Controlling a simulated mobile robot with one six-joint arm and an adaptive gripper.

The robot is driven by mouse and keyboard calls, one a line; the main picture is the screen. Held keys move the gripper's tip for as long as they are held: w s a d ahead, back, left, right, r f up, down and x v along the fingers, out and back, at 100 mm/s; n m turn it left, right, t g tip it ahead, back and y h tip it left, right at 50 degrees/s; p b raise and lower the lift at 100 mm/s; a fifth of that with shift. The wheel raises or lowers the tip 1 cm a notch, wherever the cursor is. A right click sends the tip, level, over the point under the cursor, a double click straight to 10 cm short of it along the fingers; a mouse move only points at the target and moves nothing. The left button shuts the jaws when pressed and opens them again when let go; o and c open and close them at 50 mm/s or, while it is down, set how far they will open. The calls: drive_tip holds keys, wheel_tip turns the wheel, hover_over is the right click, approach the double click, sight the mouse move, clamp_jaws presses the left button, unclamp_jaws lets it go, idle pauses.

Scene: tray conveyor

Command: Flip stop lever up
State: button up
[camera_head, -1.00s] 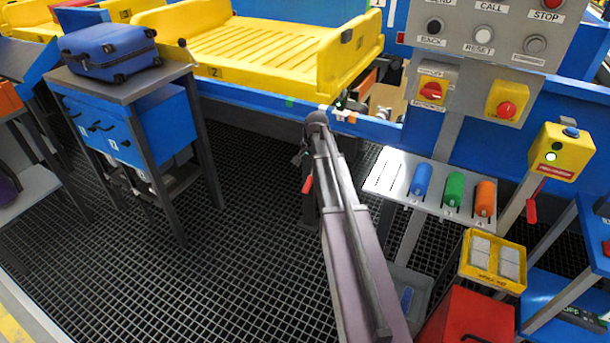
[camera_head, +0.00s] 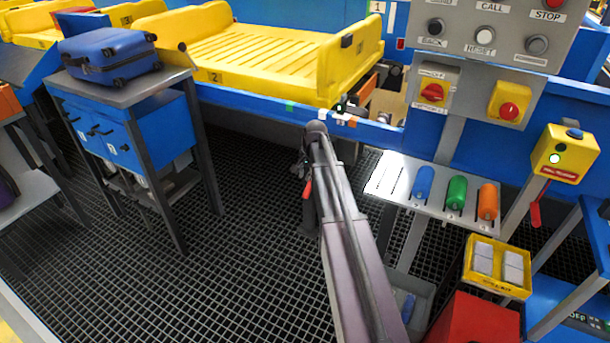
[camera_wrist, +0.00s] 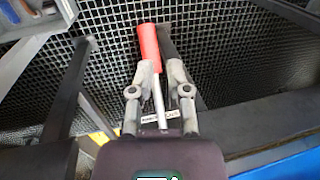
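The stop lever has a red grip (camera_wrist: 149,46) on a thin metal rod and runs away from the wrist camera towards the floor grating. In the head view the red grip (camera_head: 307,189) hangs down just below the end of my arm. My gripper (camera_wrist: 162,71) has its two fingers spread on either side of the lever, with a gap showing at the right. Contact at the left finger cannot be made out. A small white label (camera_wrist: 160,116) with unreadable text lies between the finger bases. In the head view my arm hides most of the gripper and the lever's mount.
The blue conveyor frame (camera_head: 260,100) carries a yellow tray (camera_head: 345,60). A grey control panel (camera_head: 480,40) and a shelf with coloured cylinders (camera_head: 400,185) stand to the right. A blue suitcase (camera_head: 110,55) lies on a stand at left. Open grating (camera_head: 250,240) lies below.

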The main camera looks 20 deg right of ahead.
clamp_jaws()
drive_tip(key=o, duration=1)
unclamp_jaws()
drive_tip(key=shift+r, duration=0.2)
wheel_tip(320, 180, up, 13)
drive_tip(key=s+d+p, duration=0.2)
drive_tip(key=p, duration=1.2)
drive_tip(key=shift+s+a+f+n+g+b, duration=0.15)
drive_tip(key=shift+s+a+f+n+b, duration=0.85)
drive_tip(key=shift+s+a+f+b, duration=2.25)
drive_tip(key=shift+s+a+f+n+g+b, duration=0.1)
drive_tip(key=shift+s+a+f+n+b, duration=0.9)
drive_tip(key=shift+s+a+f+b, duration=2.25)
drive_tip(key=shift+s+a+f+n+g+b, duration=0.15)
drive_tip(key=shift+s+a+f+n+b, duration=1.35)
drive_tip(key=shift+a+f+b, duration=2.9)
drive_tip(key=shift+s+d+f+m+b, duration=0.45)
drive_tip(key=shift+d+f+m+b, duration=0.15)
drive_tip(key=shift+d+b, duration=0.15)
